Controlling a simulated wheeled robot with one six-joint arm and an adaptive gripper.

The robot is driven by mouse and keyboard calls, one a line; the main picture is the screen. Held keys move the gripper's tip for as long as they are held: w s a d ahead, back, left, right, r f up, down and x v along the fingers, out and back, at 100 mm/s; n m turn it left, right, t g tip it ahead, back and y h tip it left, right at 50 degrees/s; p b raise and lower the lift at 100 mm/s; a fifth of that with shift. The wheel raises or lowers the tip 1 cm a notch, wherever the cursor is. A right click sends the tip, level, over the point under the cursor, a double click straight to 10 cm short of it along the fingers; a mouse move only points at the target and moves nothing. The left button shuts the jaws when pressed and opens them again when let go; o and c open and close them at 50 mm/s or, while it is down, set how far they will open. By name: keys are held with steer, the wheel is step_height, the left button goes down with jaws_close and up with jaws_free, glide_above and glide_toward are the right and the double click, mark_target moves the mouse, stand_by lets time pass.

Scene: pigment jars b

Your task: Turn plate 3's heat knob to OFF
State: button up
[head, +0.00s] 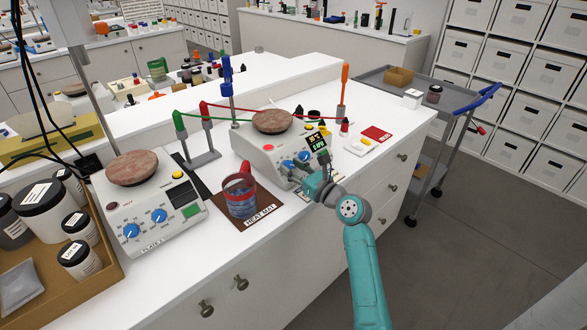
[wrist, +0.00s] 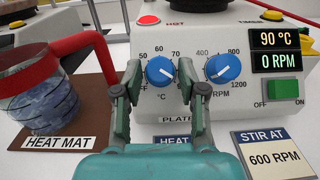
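The hotplate in front of me (head: 255,150) has a round brown top and fills the wrist view (wrist: 240,105). Its display (wrist: 276,50) reads 90 °C and 0 RPM. Its blue °C knob (wrist: 160,71) has a white pointer mark whose exact setting I cannot read. The blue RPM knob (wrist: 223,68) is to its right. My gripper (wrist: 159,78) is open, its fingertips either side of the °C knob; contact is unclear. In the head view my gripper (head: 308,174) is at the hotplate's front. The number after "PLATE" is hidden by a finger.
A jug with a red handle (wrist: 45,95) stands on the brown heat mat (wrist: 88,122), close left of my gripper. A "STIR AT 600 RPM" card (wrist: 270,155) lies in front. Another hotplate (head: 150,215) stands left. A green ON/OFF switch (wrist: 283,88) is right of the RPM knob.

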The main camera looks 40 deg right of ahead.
jaws_close()
steer(key=shift+n+y, duration=0.3)
steer(key=shift+n, duration=0.1)
steer(key=n+y, duration=0.2)
steer(key=n, duration=0.1)
steer(key=shift+d+r+n+g+y, duration=0.1)
steer(key=shift+d+n+g+y, duration=0.2)
steer(key=shift+y, duration=0.1)
steer(key=n+g+y, duration=0.1)
steer(key=n+y, duration=0.1)
steer(key=n, duration=0.1)
steer(key=n+g+y, duration=0.2)
steer(key=n, duration=0.2)
steer(key=shift+w+d+r, duration=0.1)
steer(key=shift+w+d, duration=0.05)
steer(key=shift+d, duration=0.05)
steer(key=n+g, duration=0.1)
steer(key=n, duration=0.1)
steer(key=n+g+y, duration=0.1)
steer(key=n+g, duration=0.1)
steer(key=n, duration=0.1)
steer(key=n+g+y, duration=0.1)
steer(key=n+g, duration=0.1)
steer(key=shift+w+d+r+n, duration=0.15)
steer(key=shift+w+r+n, duration=0.05)
steer(key=shift+w+n, duration=0.1)
steer(key=n+g, duration=0.4)
steer(key=n, duration=0.1)
steer(key=shift+w+r, duration=0.1)
steer(key=shift+r, duration=0.05)
